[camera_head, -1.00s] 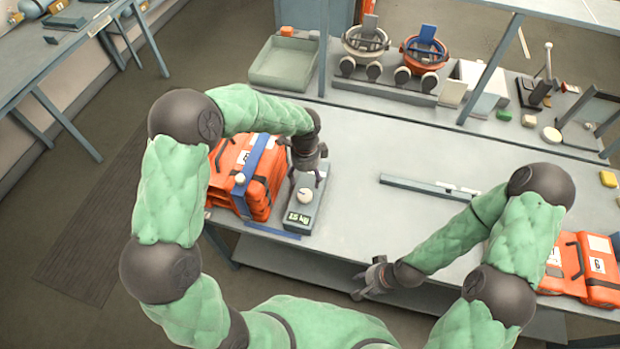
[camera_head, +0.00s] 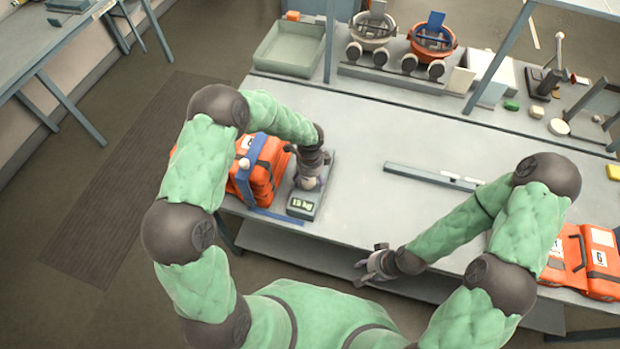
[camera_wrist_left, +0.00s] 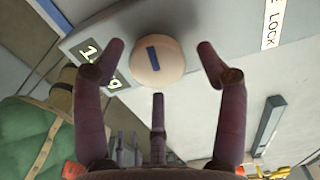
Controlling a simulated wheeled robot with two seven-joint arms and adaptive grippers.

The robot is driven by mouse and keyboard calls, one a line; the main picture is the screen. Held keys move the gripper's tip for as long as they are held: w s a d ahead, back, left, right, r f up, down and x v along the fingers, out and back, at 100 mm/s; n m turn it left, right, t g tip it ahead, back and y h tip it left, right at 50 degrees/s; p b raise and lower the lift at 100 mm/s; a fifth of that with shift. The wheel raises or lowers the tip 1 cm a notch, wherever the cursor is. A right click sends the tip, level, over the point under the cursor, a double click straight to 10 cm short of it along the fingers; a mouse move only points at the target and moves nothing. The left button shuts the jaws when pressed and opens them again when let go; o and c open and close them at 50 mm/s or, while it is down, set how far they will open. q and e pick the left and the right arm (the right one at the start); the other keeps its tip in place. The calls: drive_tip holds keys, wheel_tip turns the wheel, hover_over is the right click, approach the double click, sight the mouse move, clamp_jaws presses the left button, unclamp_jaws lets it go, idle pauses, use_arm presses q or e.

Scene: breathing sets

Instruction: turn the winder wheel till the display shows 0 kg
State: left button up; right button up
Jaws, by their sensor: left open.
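The winder wheel (camera_wrist_left: 158,60) is a round cream knob with a blue bar mark, seen in the left wrist view. It sits on a grey unit (camera_head: 326,166) with a dark display (camera_head: 301,205). The lit reading is too small to read surely; the display (camera_wrist_left: 98,68) starts with 1 in the wrist view. My left gripper (camera_head: 310,182) is over the wheel and hides it in the head view. In the wrist view its fingers (camera_wrist_left: 160,62) are open and spread around the wheel, without visible contact. My right gripper (camera_head: 368,265) is open and empty at the table's front edge.
An orange pack (camera_head: 262,172) with a blue strap stands close left of the unit. A grey bar (camera_head: 432,176) lies on the table (camera_head: 370,135), which is clear between. Another orange pack (camera_head: 590,250) lies at the right.

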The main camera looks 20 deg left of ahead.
use_arm(q)
drive_tip(key=c, duration=1.1)
